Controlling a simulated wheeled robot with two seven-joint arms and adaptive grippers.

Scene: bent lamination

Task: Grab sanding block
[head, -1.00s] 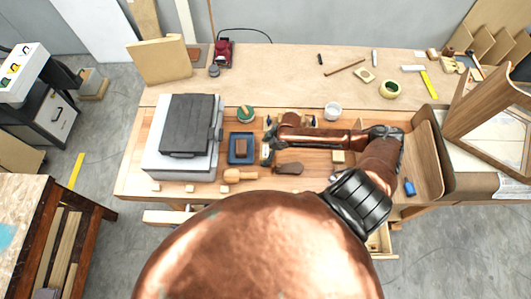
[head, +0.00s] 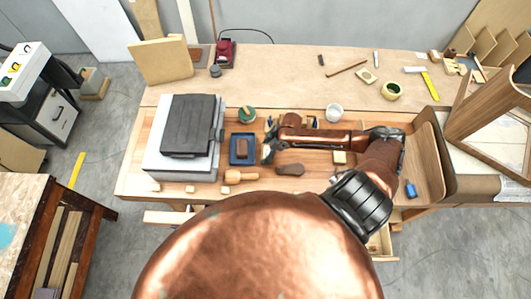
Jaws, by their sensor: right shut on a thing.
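My right gripper (head: 267,143) is over the front half of the bench, just right of a blue tray (head: 233,158) that holds a brown block (head: 242,149). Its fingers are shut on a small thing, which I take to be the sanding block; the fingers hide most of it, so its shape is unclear. My right forearm lies across the bench from the right. My left gripper is not in view.
The back middle of the bench (head: 290,80) is clear.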

